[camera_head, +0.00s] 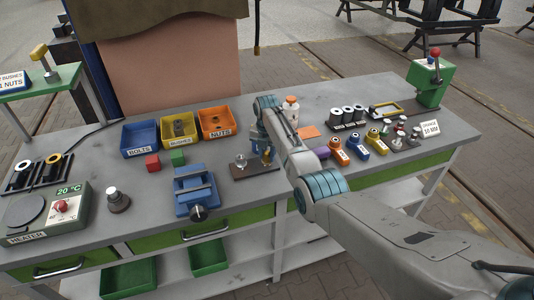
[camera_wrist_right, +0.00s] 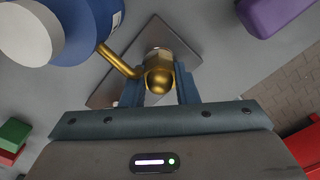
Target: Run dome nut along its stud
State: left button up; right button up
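The dome nut (camera_wrist_right: 159,81) is brass-coloured and rounded, seen from its domed end in the right wrist view. A pale round part behind it, over a plate (camera_wrist_right: 112,88), is mostly hidden by the nut, so the stud's thread cannot be seen. My right gripper (camera_wrist_right: 160,92) has one blue-grey finger on each side of the nut, close against it. In the head view my right gripper (camera_head: 262,154) reaches down over the dark plate (camera_head: 250,174), near a brass part. A silver part (camera_head: 241,160) stands left of it on the plate. My left gripper is not in view.
A brass rod (camera_wrist_right: 118,61) and a large blue and white round thing (camera_wrist_right: 60,30) lie close beside the right fingers. A blue vise (camera_head: 195,190) stands left of the plate. Nut (camera_head: 215,123) and bush (camera_head: 179,128) bins stand behind. The bench front is fairly clear.

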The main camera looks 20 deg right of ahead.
jog(key=shift+c, duration=0.7)
jog(key=shift+m, duration=0.3)
